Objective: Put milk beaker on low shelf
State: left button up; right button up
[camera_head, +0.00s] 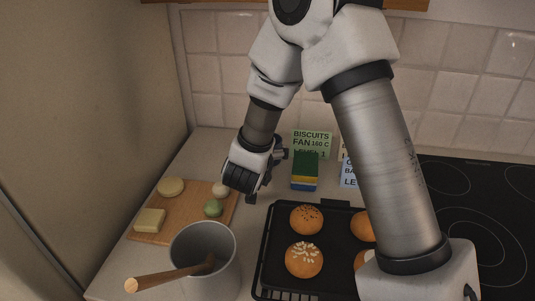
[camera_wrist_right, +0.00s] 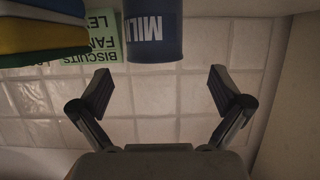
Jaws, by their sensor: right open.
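The milk beaker (camera_wrist_right: 152,30) is dark blue with white "MILK" lettering, upside down in the right wrist view, where its upper part is cut off by the frame. My right gripper (camera_wrist_right: 160,85) is open and empty, and the beaker shows beyond and between the lines of its two fingers, apart from both. In the head view the right gripper (camera_head: 262,185) is above the counter, beyond the grey pot, and I cannot make out the beaker there. My left gripper is not in view. No low shelf can be clearly identified.
A green, blue and yellow box (camera_head: 305,171) stands beside the gripper, before a "BISCUITS" card (camera_head: 312,139). Nearby are a wooden board (camera_head: 178,231), a grey pot (camera_head: 190,248) with a wooden handle, a black tray (camera_head: 269,260) of buns, and a hob (camera_head: 485,195). A wooden edge (camera_head: 230,3) runs overhead.

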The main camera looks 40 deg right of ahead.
jog(key=x, duration=0.4)
jog(key=p+x, duration=0.1)
jog(key=x, duration=0.2)
jog(key=shift+s+d+r, duration=0.25)
jog(key=shift+d+r, duration=0.05)
jog(key=shift+r, duration=0.05)
jog(key=shift+a, duration=0.1)
jog(key=shift+s+r, duration=0.1)
jog(key=c, duration=1.4)
